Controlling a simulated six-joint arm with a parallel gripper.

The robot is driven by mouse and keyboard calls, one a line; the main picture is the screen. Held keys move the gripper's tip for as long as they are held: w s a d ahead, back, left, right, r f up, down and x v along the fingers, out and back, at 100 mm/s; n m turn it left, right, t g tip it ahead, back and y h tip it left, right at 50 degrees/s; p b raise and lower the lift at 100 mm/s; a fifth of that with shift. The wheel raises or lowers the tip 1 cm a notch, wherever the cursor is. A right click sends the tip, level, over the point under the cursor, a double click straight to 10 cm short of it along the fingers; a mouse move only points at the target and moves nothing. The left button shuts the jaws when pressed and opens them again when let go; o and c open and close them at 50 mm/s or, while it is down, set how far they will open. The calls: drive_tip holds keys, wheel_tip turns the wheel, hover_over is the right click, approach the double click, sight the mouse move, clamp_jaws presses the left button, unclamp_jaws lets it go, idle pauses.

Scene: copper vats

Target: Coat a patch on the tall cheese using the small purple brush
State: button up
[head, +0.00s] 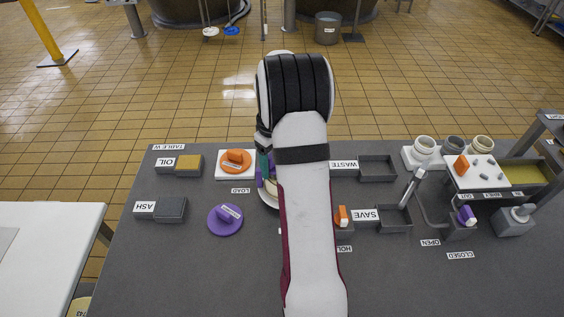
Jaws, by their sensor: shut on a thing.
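My gripper (264,163) points down just left of my arm, mostly hidden by it, over a pale round plate beside the LOAD label. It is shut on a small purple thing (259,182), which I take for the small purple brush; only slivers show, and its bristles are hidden. The tall cheese is not clearly visible; it may be behind my arm. I cannot tell whether the brush touches it. Another purple block with a white end (466,214) stands in a grey holder at the right.
An orange disc (236,160) and a purple disc (225,220) lie left of my arm. OIL (189,162) and ASH (172,209) trays are further left. WASTE (378,170) and SAVE (394,219) trays stand right, near an orange block (342,215). The front left table is clear.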

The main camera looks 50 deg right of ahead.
drive_tip(key=shift+s+d, duration=1.25)
drive_tip(key=shift+d, duration=0.1)
drive_tip(key=shift+w+a, duration=1.4)
drive_tip(key=shift+r, duration=4.05)
drive_tip(key=shift+a, duration=0.15)
